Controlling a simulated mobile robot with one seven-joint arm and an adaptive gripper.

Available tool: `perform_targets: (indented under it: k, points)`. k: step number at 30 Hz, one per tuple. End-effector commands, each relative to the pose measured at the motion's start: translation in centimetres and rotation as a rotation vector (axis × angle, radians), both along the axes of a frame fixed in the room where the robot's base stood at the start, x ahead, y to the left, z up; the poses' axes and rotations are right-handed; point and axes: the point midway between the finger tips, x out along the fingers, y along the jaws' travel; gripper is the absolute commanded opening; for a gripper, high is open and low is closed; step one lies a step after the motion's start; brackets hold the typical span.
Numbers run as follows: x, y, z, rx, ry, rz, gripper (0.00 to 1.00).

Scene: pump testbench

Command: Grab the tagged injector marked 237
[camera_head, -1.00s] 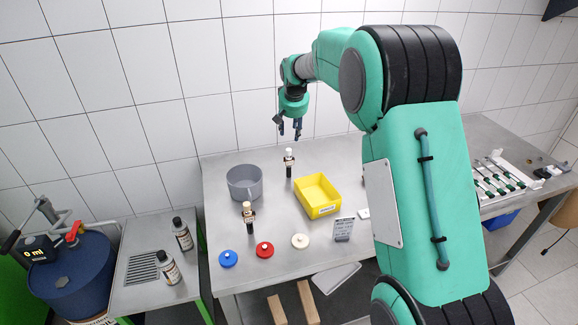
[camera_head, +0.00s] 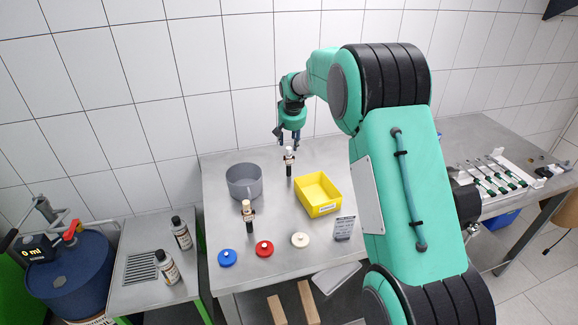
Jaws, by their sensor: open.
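Two injectors stand upright on the steel table. One with a white top and black lower body (camera_head: 289,162) is at the back, between the grey pot and the yellow bin. The other, with a cream top (camera_head: 248,214), is nearer the front. Their tags are too small to read, so I cannot tell which one is marked 237. My gripper (camera_head: 288,146) points down just above the back injector, its open fingers close around or beside its white top. I cannot tell whether they touch it.
A grey pot (camera_head: 244,182) stands left of the back injector and a yellow bin (camera_head: 318,195) right of it. Blue (camera_head: 228,258), red (camera_head: 264,249) and cream (camera_head: 300,240) discs lie along the front, with a small sign (camera_head: 344,228) to their right.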

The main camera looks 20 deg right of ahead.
Motion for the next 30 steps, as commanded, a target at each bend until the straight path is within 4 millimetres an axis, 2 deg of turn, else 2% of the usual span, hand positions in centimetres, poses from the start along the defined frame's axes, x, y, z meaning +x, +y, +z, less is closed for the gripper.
perform_targets:
  k: [16, 30]
  points:
    - [0.3, 0.0, -0.9, 0.000, 0.001, 0.000, 0.41]
    - [2.0, 0.0, -5.2, 0.000, 0.000, 0.000, 0.41]
